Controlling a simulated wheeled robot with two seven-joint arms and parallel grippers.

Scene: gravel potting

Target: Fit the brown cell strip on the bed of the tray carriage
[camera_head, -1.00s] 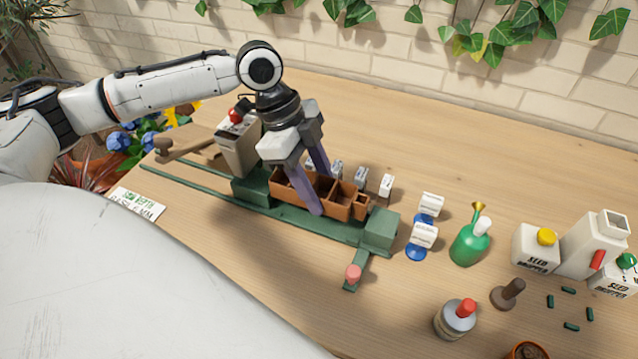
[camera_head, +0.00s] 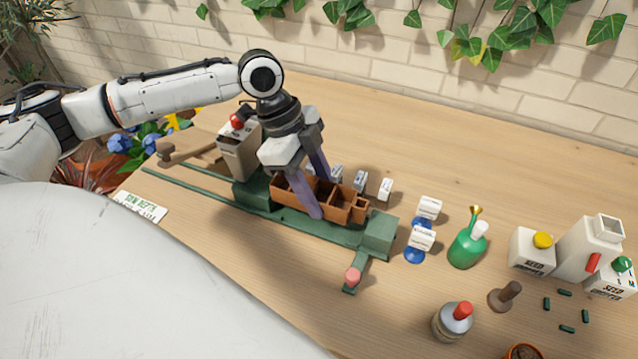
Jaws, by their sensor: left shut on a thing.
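The brown cell strip (camera_head: 340,203) is an open-topped row of small compartments. It is at the green tray carriage (camera_head: 290,219), between the carriage's two raised end blocks. My left gripper (camera_head: 318,200) comes down over the strip from above, one purple finger on the near side and the other on the far side, shut on it. The strip's underside is hidden, so I cannot tell whether it rests on the bed. My right gripper is not in view.
A hopper box with a red knob (camera_head: 237,122) stands at the carriage's left end. Small white packets (camera_head: 385,188) stand behind it. A pink-knobbed lever (camera_head: 352,275) sticks out in front. A green watering can (camera_head: 467,248), bottles and seed boxes stand to the right.

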